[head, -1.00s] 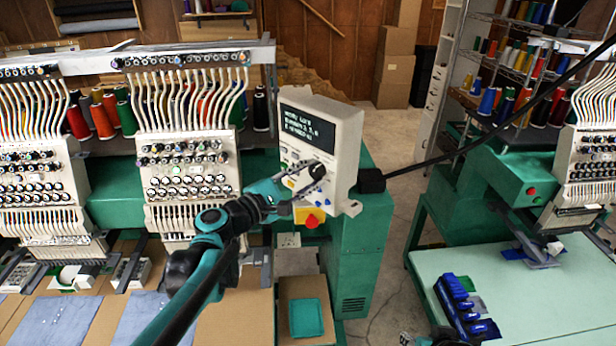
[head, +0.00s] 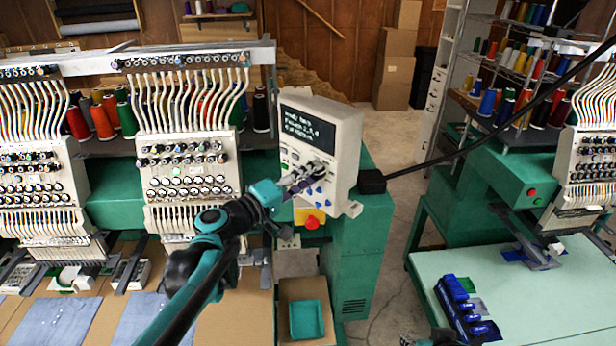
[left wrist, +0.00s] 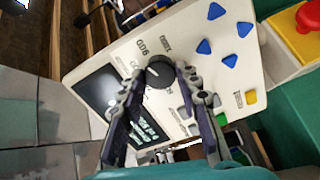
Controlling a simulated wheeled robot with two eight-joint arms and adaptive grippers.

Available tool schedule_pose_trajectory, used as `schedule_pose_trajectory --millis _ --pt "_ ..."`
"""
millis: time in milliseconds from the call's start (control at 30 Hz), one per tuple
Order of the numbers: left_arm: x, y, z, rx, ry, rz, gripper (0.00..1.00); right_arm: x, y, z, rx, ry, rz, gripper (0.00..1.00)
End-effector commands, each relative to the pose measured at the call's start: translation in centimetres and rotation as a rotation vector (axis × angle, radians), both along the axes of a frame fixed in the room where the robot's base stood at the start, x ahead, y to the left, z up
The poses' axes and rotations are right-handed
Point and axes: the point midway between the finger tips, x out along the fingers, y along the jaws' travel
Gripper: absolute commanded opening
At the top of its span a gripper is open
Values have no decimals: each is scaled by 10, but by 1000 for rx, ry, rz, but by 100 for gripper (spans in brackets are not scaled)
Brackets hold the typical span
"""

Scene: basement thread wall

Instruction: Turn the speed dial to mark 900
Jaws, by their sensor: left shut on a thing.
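The speed dial (left wrist: 158,72) is a round black knob with a pale pointer line on the white control panel (left wrist: 105,62). Printed marks ring it; one beside it (left wrist: 142,47), upside down in the left wrist view, seems to read 900. The pointer's exact reading is hard to tell. My left gripper (head: 316,170) has its two dark fingers on either side of the dial and is shut on it. In the head view the fingers mostly hide the dial. A small grey and dark part at the bottom edge (head: 408,340) may belong to my right gripper; its jaws cannot be made out.
Blue arrow buttons (left wrist: 217,30) and a red stop button (head: 312,222) on yellow sit close to the dial. Embroidery heads (head: 187,175) stand left; a pale green table (head: 540,290) is at right.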

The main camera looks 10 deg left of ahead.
Motion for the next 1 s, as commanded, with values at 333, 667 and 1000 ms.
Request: schedule_pose_trajectory --millis 333,667,1000 --pt "-1 -1 -1 125 -92 -2 4 0 0 -1 0 0 0 40" --pt "-1 -1 -1 153 -112 -1 4 0 0 -1 0 0 0 40" --pt "-1 -1 -1 152 -111 -2 54 0 0 -1 0 0 0 40"
